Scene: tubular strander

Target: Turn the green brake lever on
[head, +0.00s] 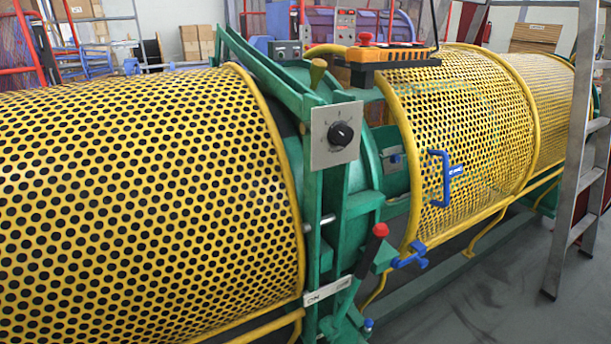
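The green brake lever (364,266) stands low on the green frame between the two yellow guards. It has a black grip with a red knob (380,230) on top and leans up to the right. A white label plate (327,291) runs beside its lower part. The left end of the plate seems to read "ON"; the marking at its right end is too small to read. The lever crosses near the plate's right end. My gripper is not in view.
A grey plate with a black rotary knob (340,134) is above the lever. Perforated yellow guards (140,200) flank the frame; the right one has a blue handle (440,178). An orange control box (388,55) sits above. A ladder (580,150) stands right; grey floor shows lower right.

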